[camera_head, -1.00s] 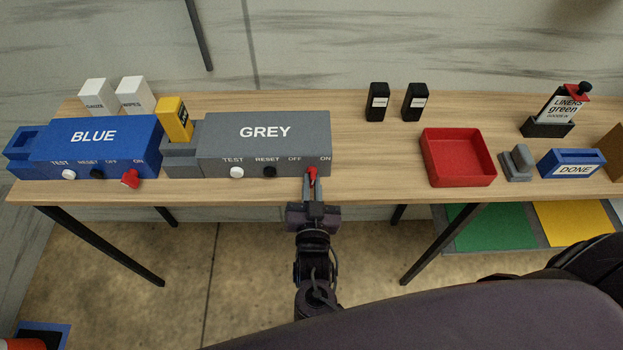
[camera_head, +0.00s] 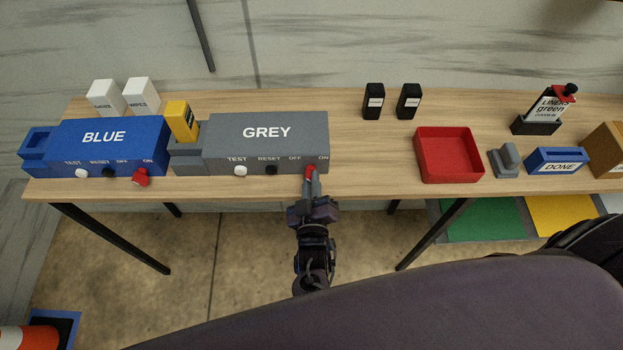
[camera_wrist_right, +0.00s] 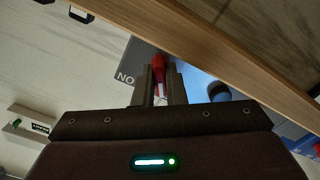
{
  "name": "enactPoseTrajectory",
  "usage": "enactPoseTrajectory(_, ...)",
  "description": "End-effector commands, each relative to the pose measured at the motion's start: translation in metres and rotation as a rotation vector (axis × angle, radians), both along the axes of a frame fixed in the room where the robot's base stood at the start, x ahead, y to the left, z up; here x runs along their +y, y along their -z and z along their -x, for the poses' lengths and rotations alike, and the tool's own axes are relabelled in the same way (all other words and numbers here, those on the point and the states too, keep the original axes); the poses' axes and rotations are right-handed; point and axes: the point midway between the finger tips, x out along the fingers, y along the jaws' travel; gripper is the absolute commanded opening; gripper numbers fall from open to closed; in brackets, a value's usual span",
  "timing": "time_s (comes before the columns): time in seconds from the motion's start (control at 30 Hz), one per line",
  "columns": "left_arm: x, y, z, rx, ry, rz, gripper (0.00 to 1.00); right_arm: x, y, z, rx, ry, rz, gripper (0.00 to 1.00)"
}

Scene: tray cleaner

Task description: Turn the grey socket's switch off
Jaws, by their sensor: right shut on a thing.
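The grey socket (camera_head: 268,130) stands on the table with the word GREY on top and TEST, RESET, OFF and ON along its front edge. Its red switch (camera_head: 310,172) is on the front, below and between OFF and ON. My right gripper (camera_head: 311,184) comes from the table's front and is shut on the red switch. The wrist view shows the red switch (camera_wrist_right: 160,66) between the two fingers (camera_wrist_right: 159,84). A yellow block (camera_head: 181,121) stands in the socket's left end. The switch's exact angle is partly hidden by the fingers. My left gripper is not in view.
The blue socket (camera_head: 103,145) with its own red switch (camera_head: 141,177) stands to the left. A white button (camera_head: 240,170) and a black button (camera_head: 271,170) are left of the grey switch. A red tray (camera_head: 425,172) is to the right, with clear table between.

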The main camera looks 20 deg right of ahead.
Motion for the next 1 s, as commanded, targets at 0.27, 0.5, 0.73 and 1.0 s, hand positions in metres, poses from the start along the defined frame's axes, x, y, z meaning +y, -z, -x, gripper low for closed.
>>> enactPoseTrajectory(0.27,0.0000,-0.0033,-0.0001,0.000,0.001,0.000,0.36,0.0000,-0.0015,-0.0008,0.009,0.000,0.045,0.00)
enactPoseTrajectory(0.5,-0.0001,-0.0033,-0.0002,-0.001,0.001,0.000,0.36,0.0001,-0.0014,-0.0009,0.009,-0.001,0.047,0.00)
enactPoseTrajectory(0.73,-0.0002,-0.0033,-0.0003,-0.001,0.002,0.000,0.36,0.0001,-0.0014,-0.0009,0.010,0.000,0.046,0.24)
enactPoseTrajectory(1.0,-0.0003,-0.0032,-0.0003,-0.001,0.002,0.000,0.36,0.0000,-0.0006,-0.0004,0.011,0.000,0.045,0.33)
